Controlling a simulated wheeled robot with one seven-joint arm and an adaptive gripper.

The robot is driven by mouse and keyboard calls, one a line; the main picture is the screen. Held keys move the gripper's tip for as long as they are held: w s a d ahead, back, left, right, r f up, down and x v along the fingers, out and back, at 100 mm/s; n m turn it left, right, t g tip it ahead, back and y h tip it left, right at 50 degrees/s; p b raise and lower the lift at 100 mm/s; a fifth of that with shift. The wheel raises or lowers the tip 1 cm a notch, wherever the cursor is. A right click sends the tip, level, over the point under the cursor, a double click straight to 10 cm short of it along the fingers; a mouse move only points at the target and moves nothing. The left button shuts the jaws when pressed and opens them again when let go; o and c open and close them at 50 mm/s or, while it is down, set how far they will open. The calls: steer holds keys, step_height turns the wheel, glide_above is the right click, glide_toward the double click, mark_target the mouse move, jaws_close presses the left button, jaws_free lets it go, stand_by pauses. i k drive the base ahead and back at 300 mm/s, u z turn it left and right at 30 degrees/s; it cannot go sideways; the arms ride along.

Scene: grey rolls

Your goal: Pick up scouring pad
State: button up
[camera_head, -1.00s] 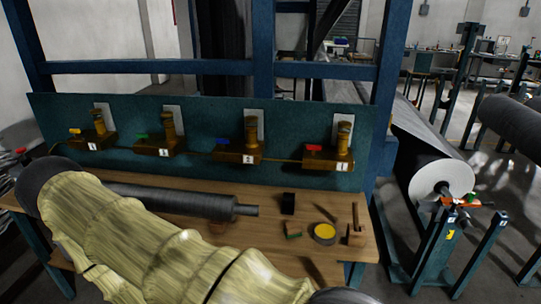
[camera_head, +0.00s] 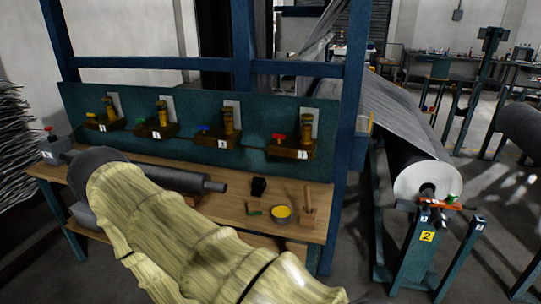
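A small flat green piece (camera_head: 254,209), which looks like the scouring pad, lies on the wooden bench top (camera_head: 240,208) near its front edge. It sits left of a round tin with yellow contents (camera_head: 281,214) and in front of a black block (camera_head: 258,187). It is too small to make out its texture. My arm, in a pale yellow sleeve, crosses the lower part of the view in front of the bench.
A wooden-handled tool (camera_head: 309,207) stands right of the tin. A dark roller (camera_head: 185,180) lies at the bench's left. A teal panel with several brass valves (camera_head: 228,125) backs the bench. A large grey roll (camera_head: 415,170) on a stand is to the right, with floor between.

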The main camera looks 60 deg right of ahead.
mark_target(254, 208)
steer(key=z, duration=1.2)
